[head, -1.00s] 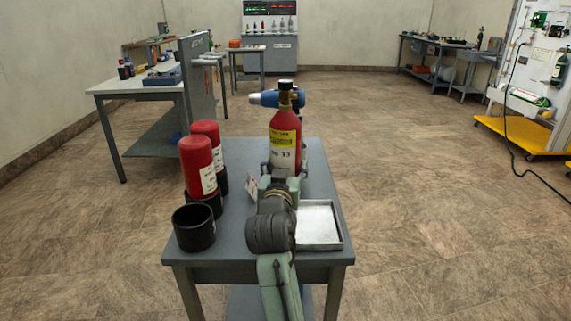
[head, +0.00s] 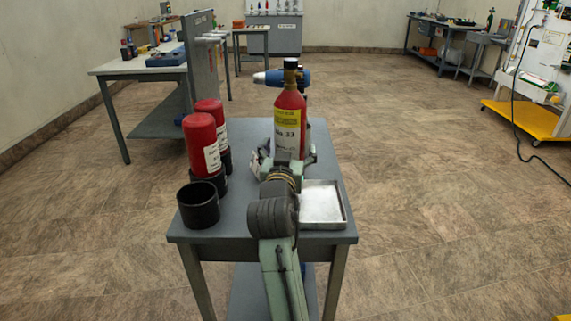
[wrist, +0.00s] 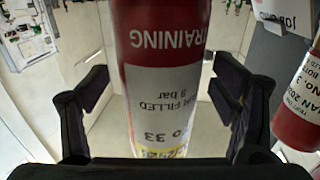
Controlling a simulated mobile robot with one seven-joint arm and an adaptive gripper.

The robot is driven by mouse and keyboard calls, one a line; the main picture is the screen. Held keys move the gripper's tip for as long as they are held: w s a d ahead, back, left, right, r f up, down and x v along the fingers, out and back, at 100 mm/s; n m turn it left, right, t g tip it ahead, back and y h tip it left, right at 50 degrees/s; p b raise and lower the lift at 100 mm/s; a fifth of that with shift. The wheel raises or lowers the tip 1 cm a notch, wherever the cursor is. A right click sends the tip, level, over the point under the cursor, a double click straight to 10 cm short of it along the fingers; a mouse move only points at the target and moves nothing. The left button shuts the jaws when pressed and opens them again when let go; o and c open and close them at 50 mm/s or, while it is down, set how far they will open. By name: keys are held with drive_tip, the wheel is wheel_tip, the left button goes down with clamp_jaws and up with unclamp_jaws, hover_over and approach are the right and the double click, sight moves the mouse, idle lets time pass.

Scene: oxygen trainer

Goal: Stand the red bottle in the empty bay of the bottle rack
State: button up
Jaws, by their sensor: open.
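The red bottle (head: 289,122), with a yellow and white label and a dark cap, is upright over the grey table; its base is hidden behind my gripper. My gripper (head: 287,158) is open, with a finger on each side of the bottle. In the wrist view, the red bottle (wrist: 165,75) appears upside down between the spread fingers, with gaps on both sides. The bottle rack is a row of black cups on the table's left side. Its front bay (head: 198,206) is empty. The bays behind hold two other red bottles, the nearer one (head: 201,145) and the farther one (head: 212,115).
A shallow metal tray (head: 342,215) lies right of my arm. A blue cylinder (head: 270,77) shows behind the bottle. The grey table (head: 240,215) has bare space between rack and arm.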

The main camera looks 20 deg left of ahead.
drive_tip(key=s, duration=0.3)
drive_tip(key=s+d, duration=0.1)
drive_tip(key=s, duration=0.2)
drive_tip(key=s+b, duration=0.1)
drive_tip(key=s, duration=0.3)
drive_tip(key=shift+d, duration=0.3)
